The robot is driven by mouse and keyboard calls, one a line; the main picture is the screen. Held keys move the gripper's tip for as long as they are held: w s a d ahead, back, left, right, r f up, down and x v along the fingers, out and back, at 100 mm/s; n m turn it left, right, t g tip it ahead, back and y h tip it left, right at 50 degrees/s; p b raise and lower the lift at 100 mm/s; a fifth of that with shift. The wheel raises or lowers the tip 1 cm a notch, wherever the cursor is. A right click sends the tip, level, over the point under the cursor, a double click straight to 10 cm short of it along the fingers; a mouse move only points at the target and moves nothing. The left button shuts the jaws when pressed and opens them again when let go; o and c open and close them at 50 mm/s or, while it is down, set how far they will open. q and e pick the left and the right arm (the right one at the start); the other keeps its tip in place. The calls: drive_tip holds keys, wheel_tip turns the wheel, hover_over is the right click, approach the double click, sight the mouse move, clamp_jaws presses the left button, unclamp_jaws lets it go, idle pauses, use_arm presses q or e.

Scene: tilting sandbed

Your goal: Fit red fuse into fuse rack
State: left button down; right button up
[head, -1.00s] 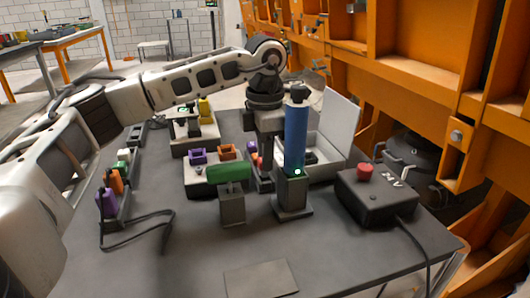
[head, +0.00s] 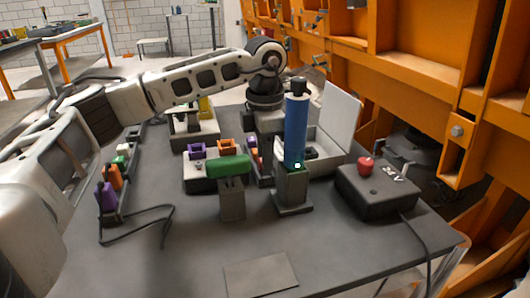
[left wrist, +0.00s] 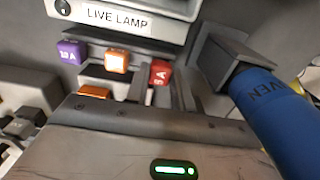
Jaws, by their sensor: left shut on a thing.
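My left gripper (left wrist: 159,88) is shut on the red fuse (left wrist: 159,73), which carries a white amp marking. In the left wrist view the red fuse is right of an orange fuse (left wrist: 117,61) and a purple fuse (left wrist: 69,52). In the head view my left gripper (head: 261,172) points down at the table, right of the dark fuse rack (head: 199,184). A purple fuse (head: 197,152) and an orange fuse (head: 227,147) stand in the rack. I cannot tell whether the red fuse touches a slot.
A blue cylinder (head: 295,130) on a stand is just right of my gripper. A green cylinder (head: 228,167) on a post stands in front of the rack. A black box with a red button (head: 366,165) is at the right. The front of the table (head: 190,240) is mostly clear.

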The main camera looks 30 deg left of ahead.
use_arm(q)
drive_tip(key=shift+f, duration=0.65)
drive_tip(key=c, duration=0.6)
unclamp_jaws()
drive_tip(key=shift+c, duration=0.2)
